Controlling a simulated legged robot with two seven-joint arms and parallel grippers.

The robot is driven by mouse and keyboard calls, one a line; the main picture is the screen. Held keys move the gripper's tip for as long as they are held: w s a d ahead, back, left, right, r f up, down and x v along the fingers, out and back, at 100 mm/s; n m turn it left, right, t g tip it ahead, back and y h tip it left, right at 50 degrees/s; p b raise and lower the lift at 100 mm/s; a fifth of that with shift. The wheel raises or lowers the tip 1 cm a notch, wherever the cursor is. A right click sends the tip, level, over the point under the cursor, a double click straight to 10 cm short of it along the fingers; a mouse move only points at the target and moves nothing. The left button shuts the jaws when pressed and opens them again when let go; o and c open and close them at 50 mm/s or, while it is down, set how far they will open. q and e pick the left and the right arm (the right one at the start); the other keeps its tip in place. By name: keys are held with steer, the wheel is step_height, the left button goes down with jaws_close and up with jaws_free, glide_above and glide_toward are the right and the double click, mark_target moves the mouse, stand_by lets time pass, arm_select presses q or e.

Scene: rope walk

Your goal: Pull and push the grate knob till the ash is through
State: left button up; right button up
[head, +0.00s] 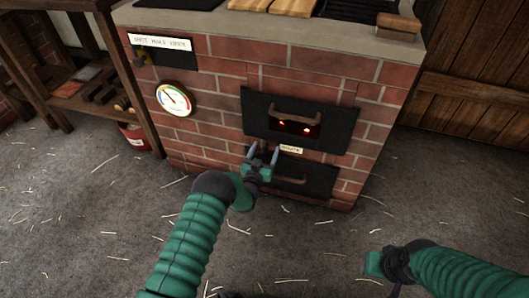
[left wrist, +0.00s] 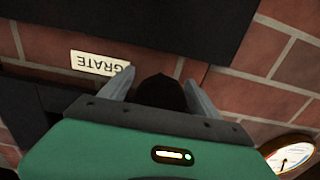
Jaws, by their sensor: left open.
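The grate knob (left wrist: 160,92) is a dark rounded piece at the brick front, beside the small GRATE label (left wrist: 100,63), which also shows in the head view (head: 291,149). My left gripper (head: 262,152) is in front of the bricks, left of that label. In the left wrist view its two grey fingers (left wrist: 161,90) stand open, one on each side of the knob; I cannot tell whether they touch it. In the head view the gripper mostly hides the knob. My right gripper (head: 376,264) is low at the right, away from the stove; its jaws are unclear. No ash is visible.
The brick stove (head: 215,70) has a black upper door (head: 257,112) with glowing openings, and a black lower door (head: 320,182) with a handle. A round gauge (head: 175,99) is at its left. A wooden shelf (head: 130,70) and a red bucket (head: 134,137) stand farther left. The straw-strewn floor is clear.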

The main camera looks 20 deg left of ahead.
arm_select(q)
steer(key=s+p, duration=0.8)
steer(key=s, duration=0.8)
steer(key=shift+s+a+p, duration=0.3)
steer(key=shift+s, duration=0.1)
steer(key=shift+f, duration=0.1)
